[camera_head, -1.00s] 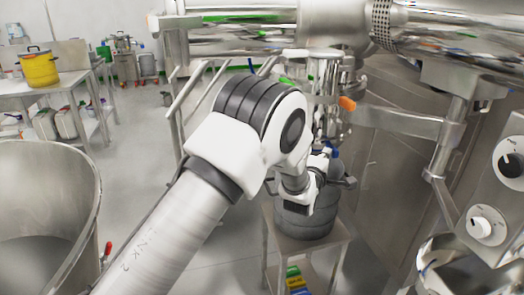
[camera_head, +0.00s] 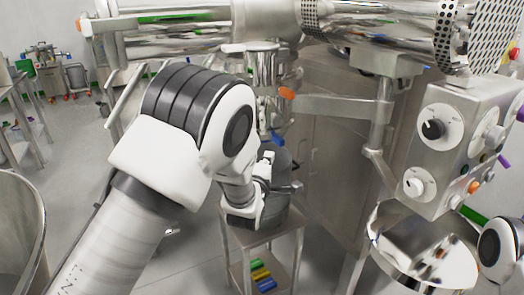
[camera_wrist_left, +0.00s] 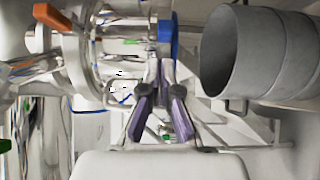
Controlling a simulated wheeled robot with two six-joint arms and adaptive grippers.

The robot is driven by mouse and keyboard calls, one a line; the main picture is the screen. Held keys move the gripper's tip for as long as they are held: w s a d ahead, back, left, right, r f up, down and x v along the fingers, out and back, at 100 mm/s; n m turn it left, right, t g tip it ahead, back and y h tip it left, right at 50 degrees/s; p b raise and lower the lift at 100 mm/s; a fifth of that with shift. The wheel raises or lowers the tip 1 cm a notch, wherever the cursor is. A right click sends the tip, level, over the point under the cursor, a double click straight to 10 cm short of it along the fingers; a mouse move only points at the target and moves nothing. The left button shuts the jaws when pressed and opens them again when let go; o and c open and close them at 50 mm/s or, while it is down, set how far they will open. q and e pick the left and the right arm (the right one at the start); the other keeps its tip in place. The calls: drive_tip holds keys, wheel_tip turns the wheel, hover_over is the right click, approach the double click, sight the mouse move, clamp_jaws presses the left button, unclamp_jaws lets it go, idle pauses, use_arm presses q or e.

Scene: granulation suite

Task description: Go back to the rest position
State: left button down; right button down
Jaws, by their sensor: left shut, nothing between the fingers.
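My left arm reaches in from the lower left in the head view. Its gripper (camera_head: 270,160) is in front of the grey bucket (camera_head: 280,208), partly hiding it. In the left wrist view the fingers (camera_wrist_left: 159,68) are shut with nothing between them. Their tips are close to a blue handle (camera_wrist_left: 168,38) on the steel pipework; I cannot tell whether they touch. The open-topped bucket (camera_wrist_left: 262,50) is at the upper right there, apart from the fingers. My right gripper is not in view; a white and black joint at the right edge looks like my right arm.
The bucket is on a steel stand (camera_head: 248,238) with coloured items below. Above is steel machinery with an orange handle (camera_head: 287,93). A control panel (camera_head: 455,145) and a round steel bowl (camera_head: 425,250) are at right. A large steel vessel (camera_head: 22,225) is at lower left.

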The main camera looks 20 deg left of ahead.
use_arm(q)
drive_tip(key=s+a+f+m+g, duration=0.1)
drive_tip(key=s+a+f+g, duration=0.15)
drive_tip(key=s+f, duration=0.65)
drive_tip(key=s+a+f+g, duration=0.2)
drive_tip(key=s+f+g, duration=0.3)
drive_tip(key=f, duration=0.7)
drive_tip(key=s+a+f+m+g, duration=0.1)
drive_tip(key=s+a+f+g, duration=0.15)
drive_tip(key=s+f, duration=0.7)
drive_tip(key=s+f+m+g, duration=0.3)
drive_tip(key=s+m, duration=0.5)
drive_tip(key=s, duration=0.3)
drive_tip(key=s+f+m+g+h, duration=0.1)
drive_tip(key=s+f+m+g, duration=0.3)
drive_tip(key=s+m, duration=0.4)
drive_tip(key=s+g, duration=0.1)
drive_tip(key=s, duration=0.2)
drive_tip(key=shift+d, duration=0.25)
drive_tip(key=shift+w, duration=0.1)
